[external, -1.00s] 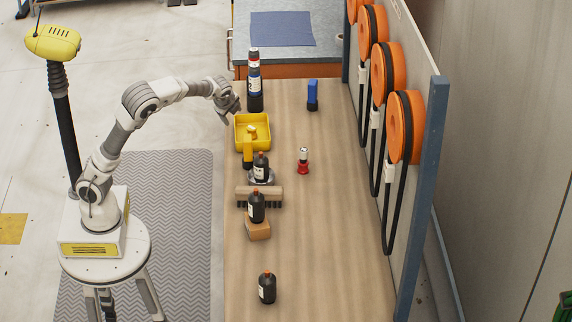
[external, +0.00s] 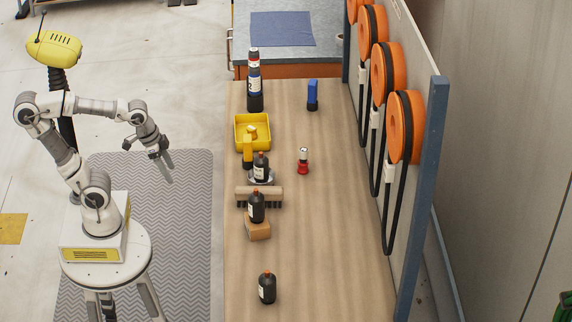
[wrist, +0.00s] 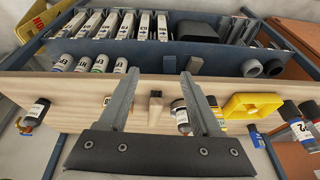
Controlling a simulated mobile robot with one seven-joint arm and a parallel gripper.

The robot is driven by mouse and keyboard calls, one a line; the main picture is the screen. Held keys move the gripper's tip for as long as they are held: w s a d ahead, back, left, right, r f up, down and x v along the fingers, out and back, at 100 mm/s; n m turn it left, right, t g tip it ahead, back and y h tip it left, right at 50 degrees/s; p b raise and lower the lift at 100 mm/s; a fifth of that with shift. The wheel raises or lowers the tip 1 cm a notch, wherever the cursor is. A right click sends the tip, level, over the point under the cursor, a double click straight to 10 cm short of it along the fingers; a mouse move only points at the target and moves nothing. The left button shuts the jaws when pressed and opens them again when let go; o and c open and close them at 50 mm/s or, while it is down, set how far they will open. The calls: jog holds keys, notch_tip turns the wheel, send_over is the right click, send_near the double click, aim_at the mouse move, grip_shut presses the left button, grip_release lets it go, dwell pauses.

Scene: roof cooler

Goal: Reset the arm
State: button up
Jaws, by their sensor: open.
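My gripper (external: 150,156) is open and empty. It hangs above the grey patterned floor mat, left of the wooden bench and clear of it. My arm is folded back, with its elbow raised on the left. In the wrist view the two fingers of my gripper (wrist: 155,85) stand wide apart with nothing held between them. The bench's pale wooden edge (wrist: 60,92) lies beyond them.
On the bench (external: 340,220) stand a yellow bin (external: 239,146), a dark bottle (external: 267,288) among several, a brush (external: 272,192), a red-based item (external: 303,164) and a blue item (external: 312,92). Orange reels (external: 407,127) line the right panel.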

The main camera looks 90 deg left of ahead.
jog(key=s+d+r+t, duration=0.1)
jog(key=d+r+t, duration=0.15)
jog(key=d, duration=0.25)
notch_tip(320, 180, up, 13)
jog(key=p, duration=1.3)
jog(key=shift+g, duration=0.35)
